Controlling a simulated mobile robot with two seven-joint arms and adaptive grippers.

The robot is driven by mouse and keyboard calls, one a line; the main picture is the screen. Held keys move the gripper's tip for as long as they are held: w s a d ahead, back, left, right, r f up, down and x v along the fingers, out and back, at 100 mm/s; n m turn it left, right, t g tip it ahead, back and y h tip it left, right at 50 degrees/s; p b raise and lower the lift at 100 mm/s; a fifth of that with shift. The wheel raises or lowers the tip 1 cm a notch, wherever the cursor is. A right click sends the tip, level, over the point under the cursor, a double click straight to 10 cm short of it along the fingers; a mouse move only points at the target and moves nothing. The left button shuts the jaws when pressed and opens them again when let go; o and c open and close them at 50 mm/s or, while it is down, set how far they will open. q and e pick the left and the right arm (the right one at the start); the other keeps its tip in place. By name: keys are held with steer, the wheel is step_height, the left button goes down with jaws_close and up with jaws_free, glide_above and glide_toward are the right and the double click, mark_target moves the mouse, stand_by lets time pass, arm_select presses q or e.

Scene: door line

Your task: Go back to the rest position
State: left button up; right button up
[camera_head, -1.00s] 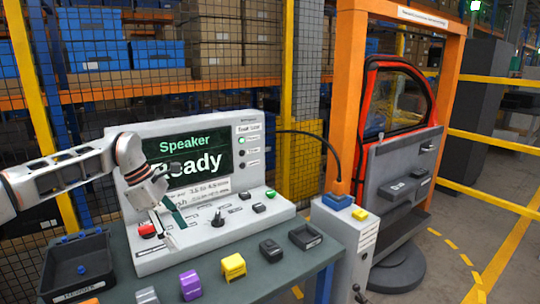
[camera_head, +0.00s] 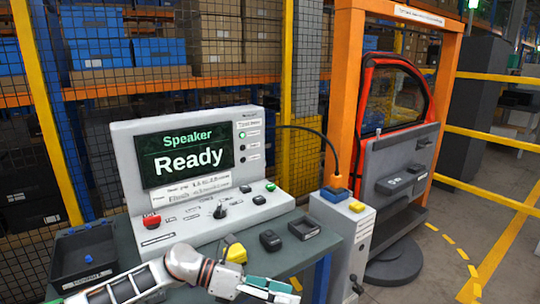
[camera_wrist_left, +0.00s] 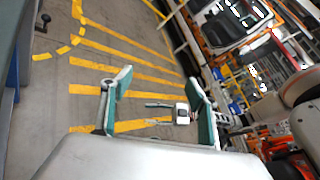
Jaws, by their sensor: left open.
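My left gripper (camera_head: 268,289) is low in the head view, in front of the table's front edge and apart from the console. Its teal fingers stand apart, and in the left wrist view the open gripper (camera_wrist_left: 158,85) has nothing between its fingertips but a view of the floor. My left arm crosses the bottom of the head view and hides part of the table top. The grey console (camera_head: 215,218) stands on the table, with a screen (camera_head: 186,155) reading "Speaker Ready".
A black tray (camera_head: 83,255) stands at the table's left. A yellow block (camera_head: 236,253), partly hidden, and a small dark tray (camera_head: 305,228) are on the table. A grey pedestal (camera_head: 342,245) and an orange frame with a red door (camera_head: 397,95) are at right. Striped floor (camera_wrist_left: 130,60) lies below the gripper.

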arm_select(q)
steer(key=s+d+n+t+h, duration=0.2)
steer(key=d+n+h, duration=0.1)
steer(key=n, duration=0.2)
steer(key=s+a+f+n+t+y, duration=0.1)
steer(key=a+f+n+t+y, duration=0.5)
steer(key=n, duration=0.9)
steer(key=s+a+f+n+t+y, duration=0.2)
steer(key=a+f+n+t+y, duration=0.2)
steer(key=a+f+n+t, duration=0.7)
steer(key=s+a+f+n+g+y, duration=0.2)
steer(key=s+a+f+n+g, duration=0.1)
steer(key=s+a+f+n, duration=0.2)
steer(key=s+a+f+n+g+y, duration=0.3)
steer(key=s+a+f+n, duration=0.2)
steer(key=s+n, duration=0.2)
steer(key=s, duration=0.2)
steer(key=shift+s+f+n+g, duration=0.3)
steer(key=shift+s, duration=0.05)
steer(key=shift+d, duration=0.1)
